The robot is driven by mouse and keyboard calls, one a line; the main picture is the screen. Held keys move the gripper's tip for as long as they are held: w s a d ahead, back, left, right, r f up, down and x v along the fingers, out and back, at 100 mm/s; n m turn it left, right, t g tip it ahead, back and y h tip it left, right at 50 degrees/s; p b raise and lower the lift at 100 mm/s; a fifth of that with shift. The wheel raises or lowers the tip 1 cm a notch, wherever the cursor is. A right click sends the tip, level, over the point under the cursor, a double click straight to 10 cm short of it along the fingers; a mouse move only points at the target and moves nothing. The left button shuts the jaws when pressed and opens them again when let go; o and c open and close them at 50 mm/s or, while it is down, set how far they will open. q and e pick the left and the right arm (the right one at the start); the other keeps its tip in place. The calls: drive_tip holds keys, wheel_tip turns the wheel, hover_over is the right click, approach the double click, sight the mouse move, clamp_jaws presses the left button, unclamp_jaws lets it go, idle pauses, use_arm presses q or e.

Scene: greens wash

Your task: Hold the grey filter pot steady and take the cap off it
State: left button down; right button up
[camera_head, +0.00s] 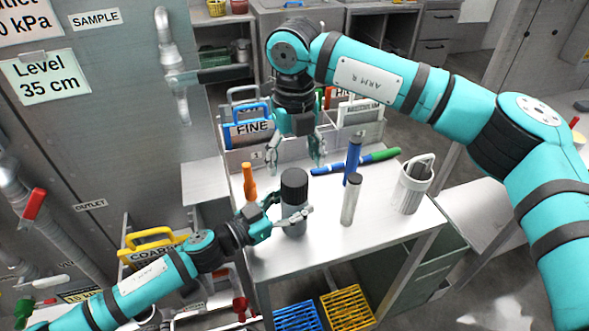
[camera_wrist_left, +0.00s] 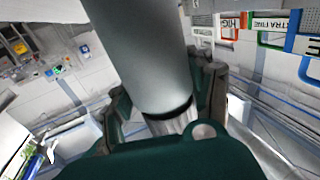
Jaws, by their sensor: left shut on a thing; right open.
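The grey filter pot (camera_head: 294,215) stands upright on the metal table, with its dark cap (camera_head: 294,184) on top. My left gripper (camera_head: 290,217) is shut around the pot's body from the left, low and below the cap. In the left wrist view the pot (camera_wrist_left: 145,50) fills the middle between my left fingers (camera_wrist_left: 160,110). My right gripper (camera_head: 307,150) is open and empty, pointing down above and behind the pot, apart from the cap.
On the table (camera_head: 330,255) are an orange bottle (camera_head: 249,183), a pale cylinder (camera_head: 351,199), a blue upright tool (camera_head: 353,160), a green-and-blue marker-like tool (camera_head: 370,160) and a grey handled jug (camera_head: 412,186). Labelled holders (camera_head: 252,130) stand behind. The table front is clear.

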sight(295, 177)
drive_tip(key=m, duration=0.8)
drive_tip(key=shift+m, duration=0.4)
drive_tip(key=m, duration=1)
drive_tip(key=shift+f, duration=3.95)
drive_tip(key=shift+c, duration=0.2)
drive_tip(key=c, duration=1.1)
drive_tip(key=o, duration=1.2)
drive_tip(key=shift+r, duration=0.15)
